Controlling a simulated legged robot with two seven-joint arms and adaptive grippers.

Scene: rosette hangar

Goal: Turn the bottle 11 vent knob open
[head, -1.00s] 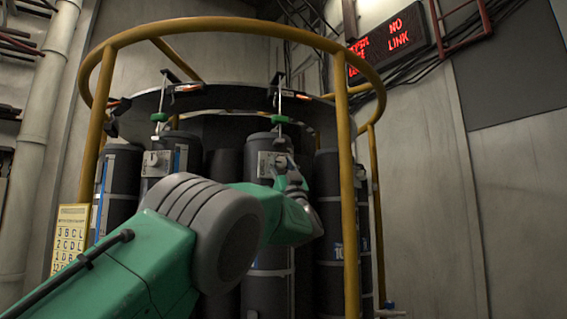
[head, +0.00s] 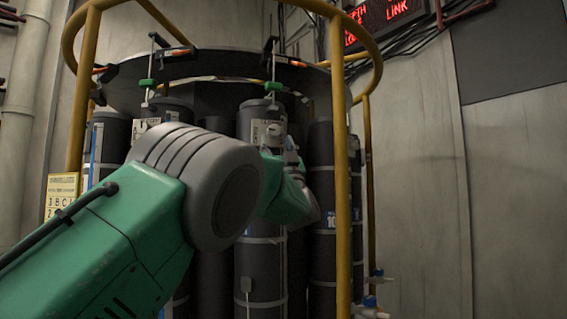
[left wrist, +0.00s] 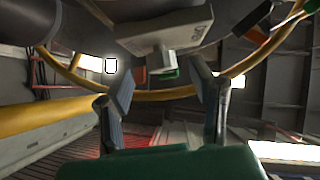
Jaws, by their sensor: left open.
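A tall dark bottle (head: 262,265) stands in the middle of the rack in the head view; I cannot read its number. A pale valve plate with a grey knob (head: 273,132) is on its upper front. My left gripper (head: 285,157) is close to this knob, partly hidden by my green wrist. In the left wrist view, a pale box with a grey knob (left wrist: 160,60) hangs above and beyond my open left fingers (left wrist: 162,98). The space between the fingertips is empty, and the knob looks apart from them. My right gripper is not in view.
A yellow ring rail with an upright post (head: 342,190) stands just right of my left gripper. A bottle marked 10 (head: 322,250) is behind that post. A yellow chart (head: 61,192) hangs at the left. A red-lettered sign (head: 390,12) is on the wall.

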